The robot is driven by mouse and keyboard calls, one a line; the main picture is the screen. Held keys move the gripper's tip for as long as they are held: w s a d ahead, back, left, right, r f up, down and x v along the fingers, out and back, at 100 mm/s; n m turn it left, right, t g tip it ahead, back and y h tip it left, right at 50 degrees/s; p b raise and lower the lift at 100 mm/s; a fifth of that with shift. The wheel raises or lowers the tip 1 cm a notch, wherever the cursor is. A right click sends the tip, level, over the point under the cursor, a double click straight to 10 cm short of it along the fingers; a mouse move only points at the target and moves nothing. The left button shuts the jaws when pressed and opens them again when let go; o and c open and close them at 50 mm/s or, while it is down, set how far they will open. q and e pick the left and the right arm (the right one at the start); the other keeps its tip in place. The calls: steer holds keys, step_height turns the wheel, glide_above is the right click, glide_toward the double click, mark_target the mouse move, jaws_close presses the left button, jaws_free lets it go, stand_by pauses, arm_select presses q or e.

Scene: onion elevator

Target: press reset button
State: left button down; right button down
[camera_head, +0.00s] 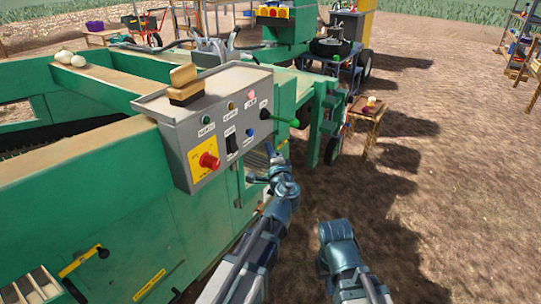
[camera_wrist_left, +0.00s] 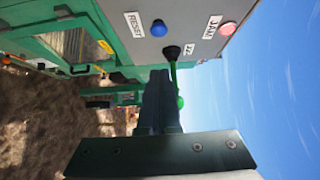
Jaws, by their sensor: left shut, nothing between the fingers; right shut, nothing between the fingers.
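The blue reset button (camera_head: 250,131) is on the front of the grey control box (camera_head: 222,180). In the left wrist view the blue button (camera_wrist_left: 158,28) sits beside a label reading RESET. My left gripper (camera_head: 271,153) is just below and to the right of the button in the head view. Its fingers (camera_wrist_left: 158,88) are shut and empty, pointing toward the panel, with a visible gap to the button. My right arm's wrist shows at the lower middle of the head view, but its fingers are not visible.
The box also carries a red stop knob (camera_head: 208,160), a black switch (camera_head: 231,143), a pink lamp (camera_head: 252,94) labelled JAM and a green-handled lever (camera_head: 285,119) close to my left gripper. The green machine (camera_head: 120,190) fills the left. Bare ground is open at right.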

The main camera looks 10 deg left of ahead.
mark_target(250, 133)
arm_select(q)
steer(key=w+a, duration=0.5)
steer(key=shift+a, duration=0.3)
steer(key=shift+w, duration=0.1)
